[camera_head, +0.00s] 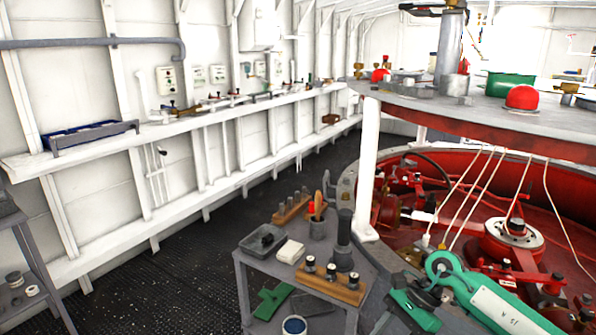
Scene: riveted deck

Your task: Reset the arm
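No gripper of mine can be made out in the head view, so I cannot tell whether either is open, shut or holding anything. A large green lever-like part (490,298) with a ringed end lies at the lower right, in front of the red machinery. A smaller green and dark part (412,308) is beside it at the bottom edge. I cannot tell what either green part belongs to.
A grey cart (258,262) near bottom centre carries a dark tray (262,240), a wooden block with dark cylinders (330,283) and tools. A red machinery well (470,190) fills the right. A white wall shelf (190,125) runs along the left. Dark deck floor (165,280) is open between.

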